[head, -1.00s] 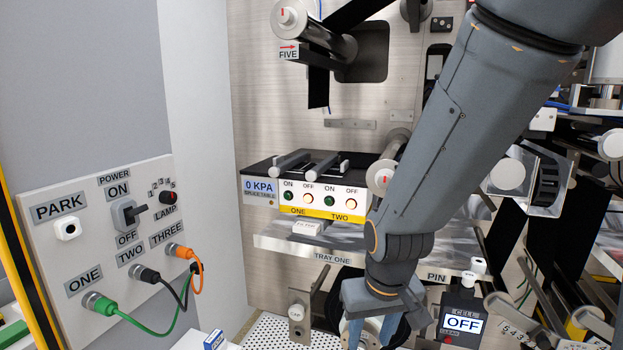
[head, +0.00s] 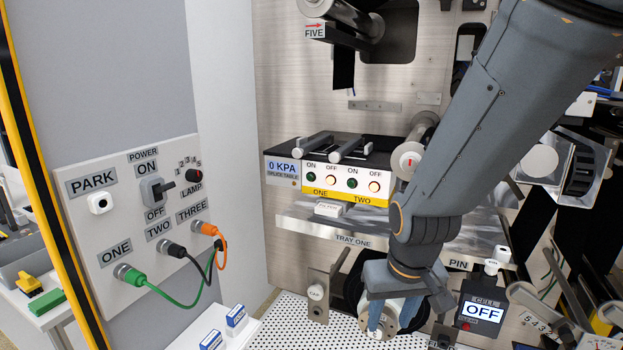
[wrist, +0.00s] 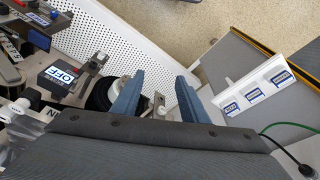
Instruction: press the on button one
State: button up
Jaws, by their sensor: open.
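The splice table panel (head: 283,180) shows in the head view with two yellow-labelled sections, ONE and TWO. The ON button of section ONE (head: 311,177) is a dark green button at the left. A lit OFF button (head: 332,181) sits right of it. Section TWO has its own green ON button (head: 352,184) and lit OFF button (head: 374,186). My gripper (head: 386,318) points down, below and right of these buttons and apart from them. In the wrist view my gripper (wrist: 158,95) has its two blue fingers apart with nothing held between them. The buttons are not in the wrist view.
Tray one (head: 300,224) juts out below the panel, with a white block (head: 328,208) on it. A roller (head: 410,158) sticks out right of the buttons. A power board (head: 135,225) with cables stands at the left. A perforated white surface (head: 290,330) lies below.

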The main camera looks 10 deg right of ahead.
grip_shut()
dwell(1.8)
